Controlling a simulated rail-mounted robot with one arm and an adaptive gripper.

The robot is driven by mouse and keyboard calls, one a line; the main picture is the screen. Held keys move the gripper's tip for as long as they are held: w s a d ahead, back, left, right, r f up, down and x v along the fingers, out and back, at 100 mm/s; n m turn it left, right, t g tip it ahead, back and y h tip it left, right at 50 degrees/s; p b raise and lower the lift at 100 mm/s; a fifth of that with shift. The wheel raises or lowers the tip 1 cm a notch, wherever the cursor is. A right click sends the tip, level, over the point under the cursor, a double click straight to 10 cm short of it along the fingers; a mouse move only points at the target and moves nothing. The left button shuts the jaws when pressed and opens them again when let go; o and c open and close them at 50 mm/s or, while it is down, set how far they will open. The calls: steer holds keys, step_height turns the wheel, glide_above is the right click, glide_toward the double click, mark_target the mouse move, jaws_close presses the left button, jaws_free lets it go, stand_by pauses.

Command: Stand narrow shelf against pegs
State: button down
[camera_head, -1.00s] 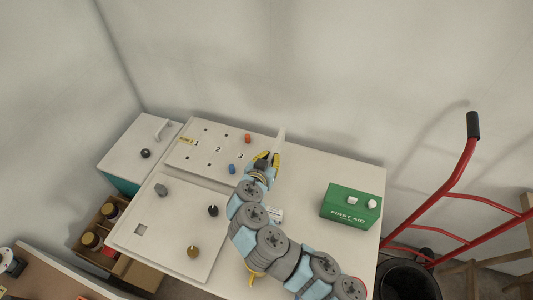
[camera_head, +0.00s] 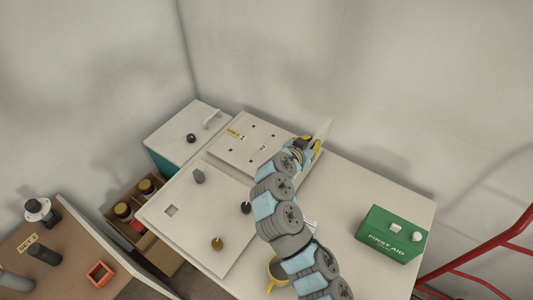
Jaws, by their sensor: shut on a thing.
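My gripper (camera_head: 312,147) is at the back of the white table, beside the right end of a pale numbered board (camera_head: 226,151). The board has several small dark holes. No coloured pegs show on it now; my arm covers its right part.
A green first aid box (camera_head: 388,234) with white knobs on top stands at the right of the table (camera_head: 345,190). A white panel (camera_head: 190,222) with knobs lies at left. A yellow ring-shaped thing (camera_head: 270,276) is beside my arm. A red hand truck (camera_head: 500,250) stands at far right.

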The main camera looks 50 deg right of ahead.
steer(key=w+d+f+b, duration=0.2)
steer(key=w+f+b, duration=0.15)
steer(key=w, duration=0.55)
steer(key=shift+t, duration=0.3)
step_height(320, 180, down, 9)
steer(key=b, duration=0.3)
steer(key=shift+w+a, duration=0.1)
steer(key=shift+w, duration=0.05)
steer(key=shift+f, duration=0.2)
steer(key=c, duration=1.2)
jaws_free()
steer(key=shift+c, duration=0.2)
steer(key=shift+r, duration=0.1)
